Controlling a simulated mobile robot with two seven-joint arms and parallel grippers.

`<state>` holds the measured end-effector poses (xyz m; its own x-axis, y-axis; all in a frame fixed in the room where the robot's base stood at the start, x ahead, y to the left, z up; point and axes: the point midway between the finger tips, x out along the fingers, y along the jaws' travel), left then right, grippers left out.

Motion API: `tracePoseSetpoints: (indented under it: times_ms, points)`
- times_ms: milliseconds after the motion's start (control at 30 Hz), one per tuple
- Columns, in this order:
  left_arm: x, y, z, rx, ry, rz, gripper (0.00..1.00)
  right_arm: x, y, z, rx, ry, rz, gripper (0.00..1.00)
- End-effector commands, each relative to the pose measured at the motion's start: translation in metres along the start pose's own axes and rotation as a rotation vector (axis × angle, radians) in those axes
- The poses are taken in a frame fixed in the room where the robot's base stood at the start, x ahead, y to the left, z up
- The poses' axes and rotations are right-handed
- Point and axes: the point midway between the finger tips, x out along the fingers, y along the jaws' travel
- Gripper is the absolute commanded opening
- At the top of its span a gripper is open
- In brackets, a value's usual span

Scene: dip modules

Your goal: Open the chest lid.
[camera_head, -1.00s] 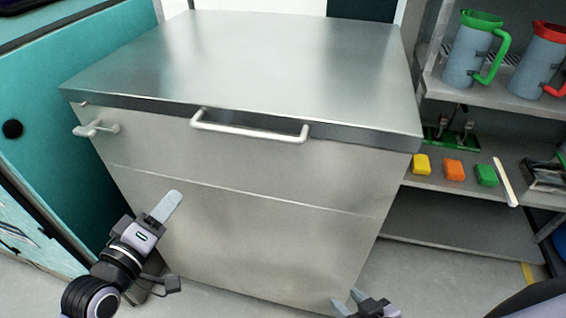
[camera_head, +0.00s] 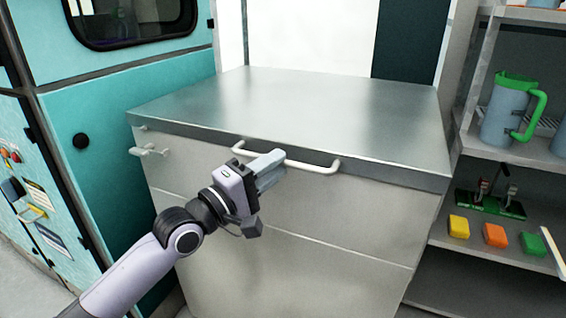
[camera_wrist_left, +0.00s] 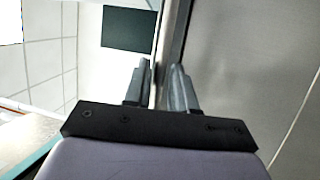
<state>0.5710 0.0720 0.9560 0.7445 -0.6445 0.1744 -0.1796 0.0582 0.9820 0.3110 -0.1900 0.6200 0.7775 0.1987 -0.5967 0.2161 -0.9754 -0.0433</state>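The chest (camera_head: 290,215) is a grey metal box with a flat, shiny lid (camera_head: 300,105), which lies closed. A white bar handle (camera_head: 318,168) runs along the lid's front edge. My left gripper (camera_head: 268,168) is at the left half of this handle and hides part of it. In the left wrist view the two fingers (camera_wrist_left: 160,88) stand apart with a narrow gap, and the lid's edge shows beyond them. I cannot tell whether the handle is between the fingers. My right gripper is out of view.
A small white latch-like handle (camera_head: 150,150) sticks out at the chest's front left. A teal cabinet (camera_head: 110,150) stands at the left. At the right, a shelf (camera_head: 465,260) holds a green-rimmed jug (camera_head: 508,110) and coloured blocks (camera_head: 495,235).

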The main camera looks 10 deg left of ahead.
Motion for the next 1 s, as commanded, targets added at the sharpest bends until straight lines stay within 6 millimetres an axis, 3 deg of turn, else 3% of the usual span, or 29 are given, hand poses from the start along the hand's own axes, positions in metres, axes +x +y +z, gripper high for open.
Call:
tracePoseSetpoints:
  times_ms: [200, 533, 633, 1000]
  points:
    - [0.020, 0.000, 0.000, 0.000, 0.000, 0.001, 0.25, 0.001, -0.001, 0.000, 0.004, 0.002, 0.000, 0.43]
    - [0.024, -0.001, 0.000, 0.001, 0.000, 0.000, 0.25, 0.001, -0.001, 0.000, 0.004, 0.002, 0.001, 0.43]
    - [0.024, -0.001, 0.000, 0.001, 0.000, 0.000, 0.00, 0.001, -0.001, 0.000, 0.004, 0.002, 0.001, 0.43]
    - [0.026, 0.012, -0.001, 0.001, 0.000, 0.002, 0.00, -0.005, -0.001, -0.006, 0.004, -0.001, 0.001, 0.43]
